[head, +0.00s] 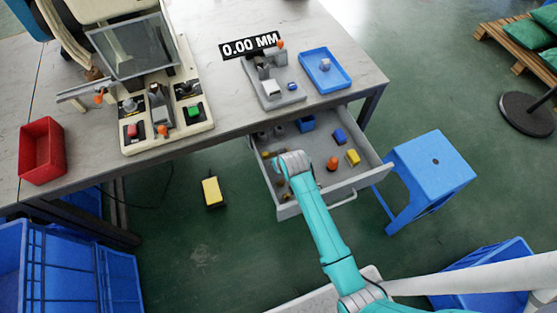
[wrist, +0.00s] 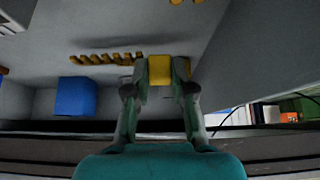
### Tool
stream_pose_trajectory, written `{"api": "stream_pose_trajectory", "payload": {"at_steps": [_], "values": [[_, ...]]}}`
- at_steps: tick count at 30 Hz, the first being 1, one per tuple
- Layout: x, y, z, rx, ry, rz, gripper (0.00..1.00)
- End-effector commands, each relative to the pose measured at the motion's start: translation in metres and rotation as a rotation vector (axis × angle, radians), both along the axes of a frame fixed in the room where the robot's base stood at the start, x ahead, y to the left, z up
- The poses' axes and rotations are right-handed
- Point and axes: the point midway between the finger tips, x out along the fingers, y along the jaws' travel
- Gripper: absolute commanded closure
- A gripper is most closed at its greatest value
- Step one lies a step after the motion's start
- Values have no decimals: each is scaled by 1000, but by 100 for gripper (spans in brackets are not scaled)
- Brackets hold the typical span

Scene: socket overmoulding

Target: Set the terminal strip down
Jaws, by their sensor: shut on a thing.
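My gripper (wrist: 159,84) is shut on a yellow piece (wrist: 159,68), which I take to be the terminal strip. It sits between both fingertips in the wrist view. A row of small yellow teeth (wrist: 100,58) shows to its left; I cannot tell if they belong to the same piece. In the head view my arm reaches into the left part of the open drawer (head: 342,187), and the wrist hides the fingers. A bit of yellow (head: 266,154) shows beside the wrist. Whether the held piece touches the drawer floor is not clear.
The drawer also holds a blue block (head: 340,136), a yellow block (head: 353,157) and an orange piece (head: 333,163). A blue block (wrist: 76,96) shows left in the wrist view. The drawer's walls are close. A blue stool (head: 436,160) stands right of it.

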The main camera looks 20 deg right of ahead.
Motion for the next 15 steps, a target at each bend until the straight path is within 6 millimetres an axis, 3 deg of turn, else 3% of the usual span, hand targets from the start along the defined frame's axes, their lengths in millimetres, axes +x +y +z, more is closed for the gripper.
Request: {"api": "stream_pose_trajectory", "payload": {"at_steps": [1, 4, 15], "values": [[0, 0, 0, 0, 0, 0, 74], [0, 0, 0, 0, 0, 0, 51], [0, 0, 4, 0, -2, 0, 51]]}}
